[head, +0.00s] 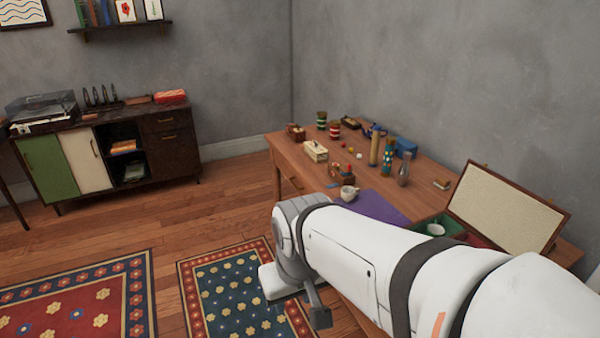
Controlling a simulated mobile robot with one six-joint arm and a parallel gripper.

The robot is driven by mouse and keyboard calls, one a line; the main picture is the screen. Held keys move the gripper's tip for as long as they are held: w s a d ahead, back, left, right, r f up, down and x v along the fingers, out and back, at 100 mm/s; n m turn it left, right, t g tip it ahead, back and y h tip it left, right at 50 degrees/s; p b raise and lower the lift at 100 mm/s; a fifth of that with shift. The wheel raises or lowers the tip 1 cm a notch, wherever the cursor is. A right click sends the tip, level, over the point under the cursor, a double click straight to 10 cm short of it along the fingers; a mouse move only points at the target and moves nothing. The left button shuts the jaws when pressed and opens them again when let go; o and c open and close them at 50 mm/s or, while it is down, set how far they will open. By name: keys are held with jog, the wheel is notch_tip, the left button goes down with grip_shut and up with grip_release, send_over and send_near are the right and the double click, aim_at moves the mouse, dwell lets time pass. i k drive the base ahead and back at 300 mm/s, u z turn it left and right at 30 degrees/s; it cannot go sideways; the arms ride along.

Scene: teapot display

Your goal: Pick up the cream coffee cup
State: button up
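A small cream cup (348,193) stands upright on the wooden table, near its front edge and just left of a purple mat (380,206). A second pale cup (436,229) sits in the green-lined part of an open case (455,226); I cannot tell which cup is the coffee cup. My white arm reaches in from the lower right and bends in front of the table, below the first cup. My gripper's fingers cannot be made out, and no part of my arm visibly holds a cup. The arm hides the table's front right part.
The case's raised lid (507,208) stands at the table's right. A wooden holder (340,174), a cream box (315,151), a tan cylinder (375,149), a patterned bottle (388,160) and a grey vase (404,170) stand behind the first cup. A sideboard (165,150) stands left; open floor (215,225) lies between.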

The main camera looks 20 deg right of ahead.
aim_at(348, 192)
jog(key=z, duration=1.05)
jog(key=i, duration=0.5)
jog(key=k, duration=0.55)
jog(key=u, duration=1.95)
jog(key=i, duration=1.55)
jog(key=z, duration=1.3)
